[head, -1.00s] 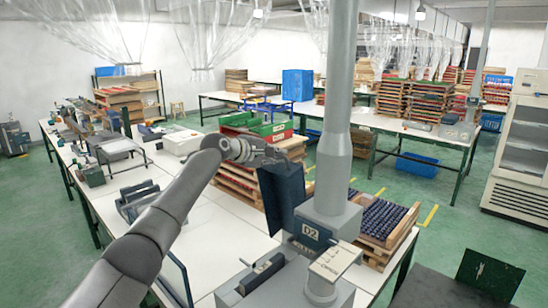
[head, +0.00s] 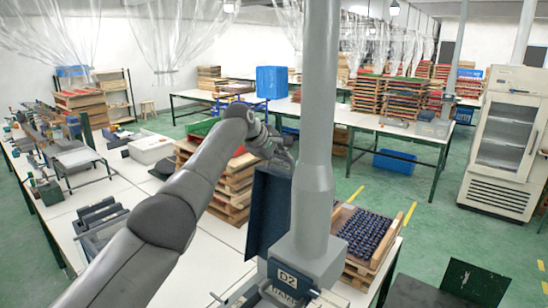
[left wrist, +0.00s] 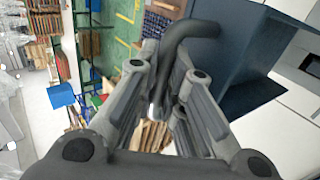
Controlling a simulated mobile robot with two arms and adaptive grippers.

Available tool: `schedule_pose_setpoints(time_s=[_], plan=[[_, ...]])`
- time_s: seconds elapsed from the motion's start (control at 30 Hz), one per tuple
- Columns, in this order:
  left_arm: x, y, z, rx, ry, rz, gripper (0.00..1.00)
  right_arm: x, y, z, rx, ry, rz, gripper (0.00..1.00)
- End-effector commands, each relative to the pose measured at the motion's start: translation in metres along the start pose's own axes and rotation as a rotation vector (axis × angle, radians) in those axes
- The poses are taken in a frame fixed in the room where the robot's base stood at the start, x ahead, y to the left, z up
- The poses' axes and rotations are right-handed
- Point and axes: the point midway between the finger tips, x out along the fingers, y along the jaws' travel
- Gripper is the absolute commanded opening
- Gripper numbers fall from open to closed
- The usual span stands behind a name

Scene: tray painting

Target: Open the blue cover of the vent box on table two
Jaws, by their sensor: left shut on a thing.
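The vent box (head: 300,275), grey with a D2 label, stands at the foot of a thick grey pipe on the table. Its dark blue cover (head: 266,215) stands steeply raised at the left of the pipe. My left gripper (head: 284,156) is at the top of the cover. In the left wrist view, my left gripper (left wrist: 168,105) is shut on a dark curved handle (left wrist: 185,35), which joins the dark blue cover (left wrist: 240,45). The pipe hides part of the cover in the head view. My right gripper is not in view.
The grey vertical pipe (head: 314,120) stands close to the right of my left gripper. Stacked wooden trays (head: 228,185) are behind my arm. A tray of small dark pieces (head: 365,232) is right of the pipe. White tabletop (head: 135,195) is partly clear at left.

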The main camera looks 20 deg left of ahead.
Motion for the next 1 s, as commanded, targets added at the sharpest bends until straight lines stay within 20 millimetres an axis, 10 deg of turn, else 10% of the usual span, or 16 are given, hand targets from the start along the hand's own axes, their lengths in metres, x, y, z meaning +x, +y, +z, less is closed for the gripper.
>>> schedule_pose_setpoints(time_s=[0.7, 0.9, 1.0], plan=[[0.006, -0.004, 0.007, 0.000, 0.003, -0.037, 0.00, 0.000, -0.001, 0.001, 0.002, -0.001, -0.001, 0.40], [0.005, -0.003, 0.007, 0.000, 0.003, -0.035, 0.32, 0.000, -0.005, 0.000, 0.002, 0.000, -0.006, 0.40], [0.005, -0.002, 0.007, 0.000, 0.002, -0.034, 0.32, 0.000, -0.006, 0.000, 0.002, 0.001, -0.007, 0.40]])
